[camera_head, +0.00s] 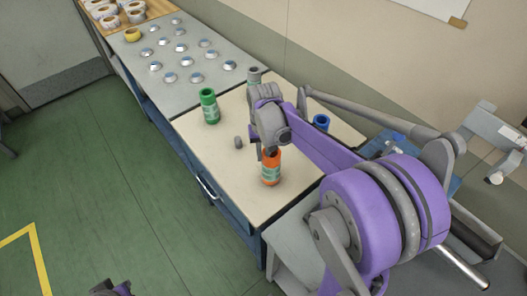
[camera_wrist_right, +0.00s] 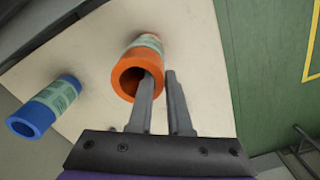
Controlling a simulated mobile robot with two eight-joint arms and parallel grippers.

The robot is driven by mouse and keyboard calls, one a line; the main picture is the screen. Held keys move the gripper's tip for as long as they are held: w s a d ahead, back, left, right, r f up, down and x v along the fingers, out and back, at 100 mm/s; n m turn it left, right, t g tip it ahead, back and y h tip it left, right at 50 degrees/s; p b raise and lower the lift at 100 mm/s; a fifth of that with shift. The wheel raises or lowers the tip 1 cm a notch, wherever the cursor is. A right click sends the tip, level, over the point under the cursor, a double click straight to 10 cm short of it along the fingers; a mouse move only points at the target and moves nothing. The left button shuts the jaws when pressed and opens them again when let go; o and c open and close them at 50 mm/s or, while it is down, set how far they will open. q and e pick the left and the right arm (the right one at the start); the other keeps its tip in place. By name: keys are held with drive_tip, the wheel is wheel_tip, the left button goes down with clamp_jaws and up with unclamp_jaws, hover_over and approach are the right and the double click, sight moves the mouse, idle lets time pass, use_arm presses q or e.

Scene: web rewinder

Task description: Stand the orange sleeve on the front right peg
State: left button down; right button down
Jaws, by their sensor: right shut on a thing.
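The orange sleeve (camera_head: 271,170), with a pale label, is upright over the front part of the cream bench top (camera_head: 220,165). My right gripper (camera_head: 271,152) is above it. In the right wrist view, the gripper (camera_wrist_right: 160,82) has one finger inside the orange sleeve's (camera_wrist_right: 127,77) bore and the other outside, shut on its wall. I cannot tell whether the sleeve's base is on a peg, on the bench top or slightly above it. A short grey stub (camera_head: 239,142) stands bare to its upper left. The left gripper's fingers are not visible.
A green sleeve (camera_head: 209,106) stands at the back left of the bench top. A grey sleeve (camera_head: 254,76) stands behind my arm. A blue sleeve (camera_head: 321,122) is to the right, also in the wrist view (camera_wrist_right: 45,107). A grey table with several metal discs (camera_head: 181,47) adjoins behind.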

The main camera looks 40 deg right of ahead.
drive_tip(key=shift+f, duration=0.4)
idle(0.3)
drive_tip(key=c, duration=0.8)
unclamp_jaws()
drive_tip(key=shift+o, duration=0.2)
